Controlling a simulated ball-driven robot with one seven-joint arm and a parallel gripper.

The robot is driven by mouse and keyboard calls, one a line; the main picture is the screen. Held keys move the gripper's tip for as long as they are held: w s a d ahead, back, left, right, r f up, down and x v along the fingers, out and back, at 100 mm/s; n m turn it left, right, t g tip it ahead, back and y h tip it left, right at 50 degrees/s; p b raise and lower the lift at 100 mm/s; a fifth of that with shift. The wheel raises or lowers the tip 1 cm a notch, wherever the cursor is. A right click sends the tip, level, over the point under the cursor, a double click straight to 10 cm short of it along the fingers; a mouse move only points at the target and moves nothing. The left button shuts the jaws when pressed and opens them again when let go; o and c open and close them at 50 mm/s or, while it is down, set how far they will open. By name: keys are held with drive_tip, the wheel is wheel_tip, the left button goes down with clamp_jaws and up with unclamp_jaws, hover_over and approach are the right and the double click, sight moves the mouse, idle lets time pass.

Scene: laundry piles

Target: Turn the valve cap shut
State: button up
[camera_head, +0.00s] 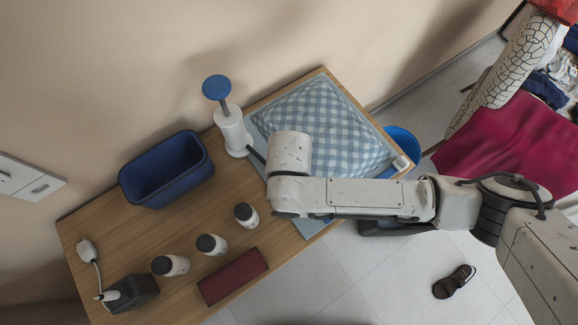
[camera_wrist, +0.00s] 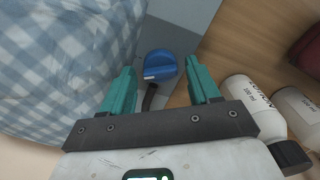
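The valve cap (camera_wrist: 160,65) is a round blue knob with a raised grip and a white mark at its edge. It sits on the grey-blue margin of the bag (camera_wrist: 182,36) that holds a blue checked pillow (camera_wrist: 60,50). A short black piece (camera_wrist: 150,97) shows below the cap. My gripper (camera_wrist: 162,78) is open, its two teal fingers apart on either side of the cap's near edge. I see no contact with the cap. In the head view my arm hides the cap and the fingers; the checked pillow (camera_head: 325,125) shows beside it.
A white hand pump with blue handle (camera_head: 232,128) stands beside the pillow. A blue bin (camera_head: 166,170), several dark-capped bottles (camera_head: 247,215), a dark red box (camera_head: 232,276) and a black device (camera_head: 132,293) share the wooden table (camera_head: 98,215). In the wrist view, white bottles (camera_wrist: 252,105) are near the right finger.

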drive_tip(key=shift+o, duration=0.3)
wheel_tip(320, 180, up, 11)
drive_tip(key=shift+b, duration=0.3)
drive_tip(key=shift+f, duration=0.1)
